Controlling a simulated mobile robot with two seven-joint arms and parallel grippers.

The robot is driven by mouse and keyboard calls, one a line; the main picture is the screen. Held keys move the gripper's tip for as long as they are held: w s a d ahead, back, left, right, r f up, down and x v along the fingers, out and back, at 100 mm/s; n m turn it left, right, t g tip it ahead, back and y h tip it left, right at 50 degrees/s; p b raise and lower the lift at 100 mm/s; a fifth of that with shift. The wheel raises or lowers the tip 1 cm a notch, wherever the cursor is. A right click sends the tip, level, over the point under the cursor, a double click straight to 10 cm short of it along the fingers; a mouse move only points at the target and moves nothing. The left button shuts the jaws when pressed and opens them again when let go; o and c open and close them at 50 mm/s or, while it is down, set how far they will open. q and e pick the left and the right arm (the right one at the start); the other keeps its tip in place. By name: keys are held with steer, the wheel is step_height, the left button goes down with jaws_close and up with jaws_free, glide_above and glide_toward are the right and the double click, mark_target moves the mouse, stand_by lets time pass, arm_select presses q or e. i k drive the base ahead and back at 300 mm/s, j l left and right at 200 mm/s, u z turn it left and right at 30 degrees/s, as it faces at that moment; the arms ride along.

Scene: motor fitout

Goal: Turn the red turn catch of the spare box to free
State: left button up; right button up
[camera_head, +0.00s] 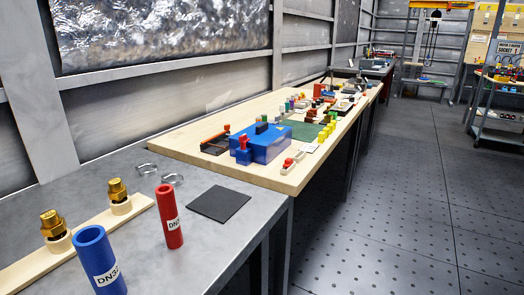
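A blue box (266,143) with a black handle on top stands on the near part of the wooden bench. A smaller blue block (243,155) with a red piece on top is at its front left. Behind it to the left is a low dark open tray (215,145) with a small red knob (227,128) at its edge. I cannot tell which of these is the spare box, or make out its red turn catch and its position. Neither of my grippers is in view.
A grey table (150,215) in front holds blue (97,262) and red (169,217) tubes, brass fittings on a wooden strip and a black mat (219,204). Several small parts crowd the wooden bench (230,172) farther back. The floor (390,200) to the right is clear.

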mark_target(243, 139)
steer(key=l+u, duration=0.15)
steer(key=u, duration=0.3)
steer(key=i+l+u, duration=0.1)
steer(key=u, duration=0.3)
steer(key=l+u, duration=0.25)
steer(key=u, duration=0.2)
steer(key=l+u, duration=0.5)
steer(key=l, duration=0.4)
steer(key=k+l, duration=0.1)
steer(key=l, duration=0.2)
steer(key=l+u, duration=0.1)
steer(key=l, duration=0.2)
steer(key=k+l, duration=0.15)
steer(key=l, duration=0.15)
